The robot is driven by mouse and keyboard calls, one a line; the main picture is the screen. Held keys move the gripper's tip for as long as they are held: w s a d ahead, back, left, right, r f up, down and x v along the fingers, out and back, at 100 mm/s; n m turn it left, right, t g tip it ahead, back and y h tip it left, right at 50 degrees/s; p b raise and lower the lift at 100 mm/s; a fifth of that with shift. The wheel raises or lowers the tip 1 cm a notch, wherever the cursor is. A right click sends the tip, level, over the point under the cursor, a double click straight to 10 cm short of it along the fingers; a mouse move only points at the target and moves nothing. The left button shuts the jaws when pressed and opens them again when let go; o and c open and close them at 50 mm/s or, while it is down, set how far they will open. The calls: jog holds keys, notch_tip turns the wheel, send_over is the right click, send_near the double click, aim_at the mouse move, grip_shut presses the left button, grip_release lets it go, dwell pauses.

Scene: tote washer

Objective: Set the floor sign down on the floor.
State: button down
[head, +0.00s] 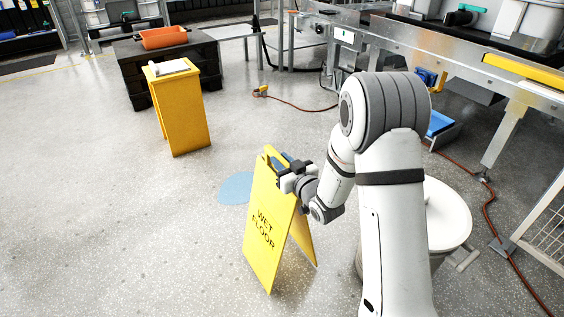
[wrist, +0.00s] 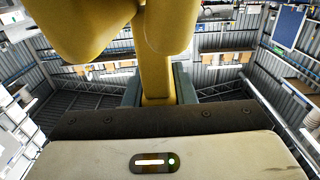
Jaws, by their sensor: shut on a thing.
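The yellow floor sign (head: 264,232), lettered "WET FLOOR", stands spread in an A-shape, slightly tilted in the head view. My gripper (head: 283,168) is shut on the sign near its top. In the wrist view, the yellow sign (wrist: 155,60) fills the upper middle and passes between the fingers of my gripper (wrist: 158,88). I cannot tell whether the sign's lower edges touch the floor (head: 130,230). A blue puddle (head: 235,188) lies on the floor just behind and to the left of the sign.
A yellow stand (head: 183,112) with a white item on top is at the upper left. Behind it is a black crate (head: 207,62) bearing an orange tray (head: 163,37). A red-brown hose (head: 300,107) runs along the floor towards the metal conveyor frame (head: 460,62). The left floor is clear.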

dwell(0.4)
jog(key=shift+d+f+b, duration=0.1)
jog(key=shift+f+b, duration=0.45)
jog(key=shift+b, duration=0.25)
jog(key=shift+f+b, duration=0.2)
jog(key=shift+b, duration=0.25)
jog(key=c, duration=1.4)
grip_release()
jog(key=o, duration=0.3)
jog(key=shift+f, duration=0.1)
jog(key=o, duration=1.1)
jog(key=shift+s, duration=0.1)
